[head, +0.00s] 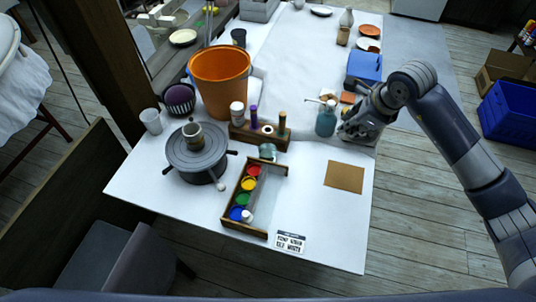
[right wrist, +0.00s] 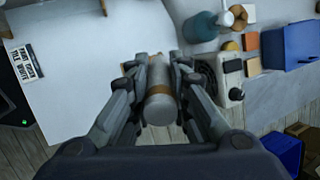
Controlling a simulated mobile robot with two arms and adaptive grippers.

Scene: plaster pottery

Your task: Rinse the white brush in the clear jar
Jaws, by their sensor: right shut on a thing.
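My right gripper (head: 352,128) is over the right side of the white table, beside the teal bottle. In the right wrist view my right gripper (right wrist: 160,84) is shut on a whitish cylinder with a tan band, which I take for the white brush (right wrist: 160,107). Its far end is hidden, and the brush cannot be made out in the head view. A small glassy, greenish jar (head: 267,151), which looks like the clear jar, stands behind the paint tray, to the left of my right gripper and apart from it. My left gripper is not in view.
A wooden paint tray (head: 225,219) holds several coloured pots. A wooden rack (head: 241,132) stands behind the jar. The teal bottle (head: 326,124) and a blue box (head: 365,66) are close to my right gripper. A brown sheet (head: 344,177) lies on clear table at the front right.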

